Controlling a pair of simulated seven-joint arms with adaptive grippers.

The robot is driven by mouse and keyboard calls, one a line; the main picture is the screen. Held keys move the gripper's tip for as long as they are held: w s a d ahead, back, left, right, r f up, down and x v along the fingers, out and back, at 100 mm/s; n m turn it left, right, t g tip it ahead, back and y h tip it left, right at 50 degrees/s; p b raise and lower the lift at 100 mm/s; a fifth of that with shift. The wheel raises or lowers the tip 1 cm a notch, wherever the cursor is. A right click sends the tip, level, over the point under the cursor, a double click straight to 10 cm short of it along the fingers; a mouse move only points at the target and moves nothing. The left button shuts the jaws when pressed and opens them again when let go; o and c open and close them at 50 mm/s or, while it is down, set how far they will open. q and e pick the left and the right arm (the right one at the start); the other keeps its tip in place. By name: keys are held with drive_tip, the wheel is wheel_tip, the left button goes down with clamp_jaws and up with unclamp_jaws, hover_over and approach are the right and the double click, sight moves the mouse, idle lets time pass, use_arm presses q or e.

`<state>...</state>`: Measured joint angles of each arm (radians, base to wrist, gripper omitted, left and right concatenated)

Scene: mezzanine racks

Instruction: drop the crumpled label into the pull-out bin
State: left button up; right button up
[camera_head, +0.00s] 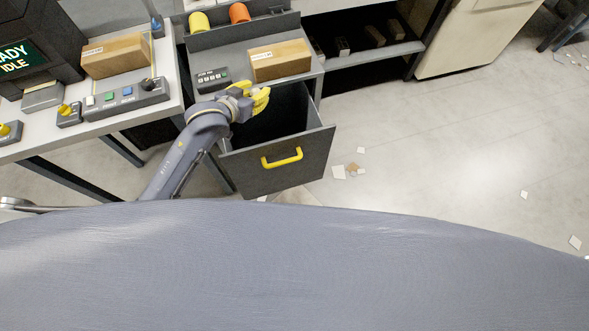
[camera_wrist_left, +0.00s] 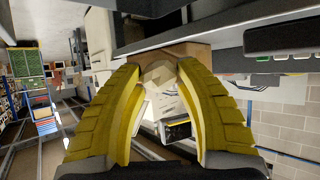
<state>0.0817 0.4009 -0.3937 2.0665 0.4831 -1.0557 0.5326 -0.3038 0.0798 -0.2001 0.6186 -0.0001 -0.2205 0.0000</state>
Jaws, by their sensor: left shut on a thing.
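The pull-out bin (camera_head: 270,178) is a dark grey drawer, pulled open below the counter, with a yellow handle on its front and a dark inside. My left gripper (camera_head: 262,99), with yellow fingers, appears over the back left part of its opening. In the left wrist view the fingers (camera_wrist_left: 160,72) are closed in on a small beige, faceted thing, which looks like the crumpled label (camera_wrist_left: 158,74). The label cannot be made out in the head view. The bin's floor is hidden in shadow. My right gripper is not in view.
A cardboard box (camera_head: 280,61) and a small keypad (camera_head: 212,80) sit on the counter behind the bin. A bench with a button box (camera_head: 126,98) stands at left. Paper scraps (camera_head: 339,172) lie on the floor at right, which is mostly clear.

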use_arm(q)
drive_tip(key=shift+w+d+f, duration=0.15)
drive_tip(key=shift+w+d, duration=0.05)
drive_tip(key=shift+d, duration=0.25)
drive_tip(key=shift+f, duration=2.85)
drive_tip(key=o, duration=0.8)
drive_tip(key=shift+r, duration=5.05)
drive_tip(key=shift+f, duration=0.1)
